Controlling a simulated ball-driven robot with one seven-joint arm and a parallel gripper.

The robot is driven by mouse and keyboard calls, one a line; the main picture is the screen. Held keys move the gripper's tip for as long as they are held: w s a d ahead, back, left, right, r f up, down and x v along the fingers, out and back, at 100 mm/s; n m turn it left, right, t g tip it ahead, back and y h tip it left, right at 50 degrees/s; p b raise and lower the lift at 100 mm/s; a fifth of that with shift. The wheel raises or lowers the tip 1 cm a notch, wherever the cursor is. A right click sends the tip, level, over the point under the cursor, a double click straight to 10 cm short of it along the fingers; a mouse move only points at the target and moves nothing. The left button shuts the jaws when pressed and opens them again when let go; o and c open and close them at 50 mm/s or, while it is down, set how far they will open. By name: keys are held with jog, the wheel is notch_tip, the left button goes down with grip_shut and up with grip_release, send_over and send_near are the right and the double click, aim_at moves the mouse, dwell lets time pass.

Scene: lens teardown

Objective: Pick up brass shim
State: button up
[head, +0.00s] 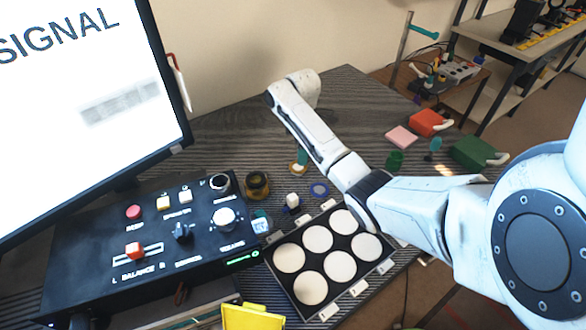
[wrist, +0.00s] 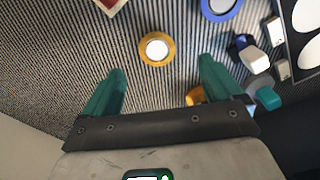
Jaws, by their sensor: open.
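The brass shim, a flat yellow ring with a white centre (wrist: 157,49), lies on the ribbed dark mat in the wrist view. In the head view it is a small orange-yellow ring (head: 298,169), partly covered beside my arm. My gripper (wrist: 162,67) is open with its two teal fingers apart and nothing between them. The shim shows just beyond the fingertips, roughly midway between them sideways. The height of the tips above the mat is hard to judge. In the head view my forearm hides most of the gripper.
An amber jar (head: 257,184) stands to the left. A black tray with white round pads (head: 270,262) lies in front, beside a control box (head: 100,275). A pink pad (head: 401,137) is to the right.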

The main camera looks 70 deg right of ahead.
aim_at(299, 167)
jog(key=shift+w+d+f, duration=0.1)
jog(key=shift+w+f, duration=0.05)
jog(key=shift+f, duration=1.65)
jog(key=shift+w+d+f, duration=0.1)
jog(key=shift+f, duration=1.7)
jog(key=shift+f, duration=0.2)
jog(key=c, duration=1.1)
